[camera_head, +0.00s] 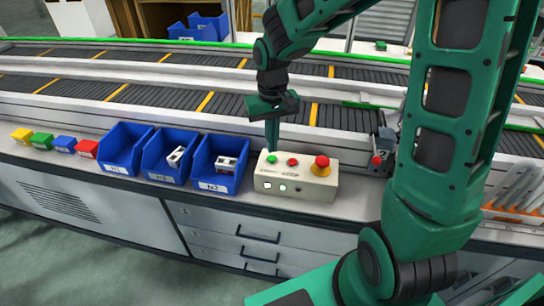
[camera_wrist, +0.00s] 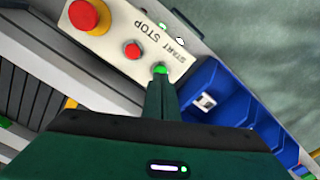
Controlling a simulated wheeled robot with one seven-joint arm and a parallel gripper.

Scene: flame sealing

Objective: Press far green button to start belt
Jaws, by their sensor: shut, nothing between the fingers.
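A beige control box (camera_head: 300,186) stands on the counter in front of the belt. On its top are a green button (camera_head: 272,158), a red button (camera_head: 293,161) and a large red emergency knob (camera_head: 321,162) on a yellow base. My gripper (camera_head: 272,147) is shut and empty, pointing down, with its tips at or just above the green button. In the wrist view the green button (camera_wrist: 160,69) shows right at the fingertips, beside the START label. The red button (camera_wrist: 133,51) is next to it. I cannot tell whether the tips touch the button.
Blue bins (camera_head: 216,163) stand left of the box, two with small white parts inside. Small coloured blocks (camera_head: 63,143) lie further left. The conveyor belt (camera_head: 150,95) runs behind. A grey device with a red button (camera_head: 381,155) stands to the right.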

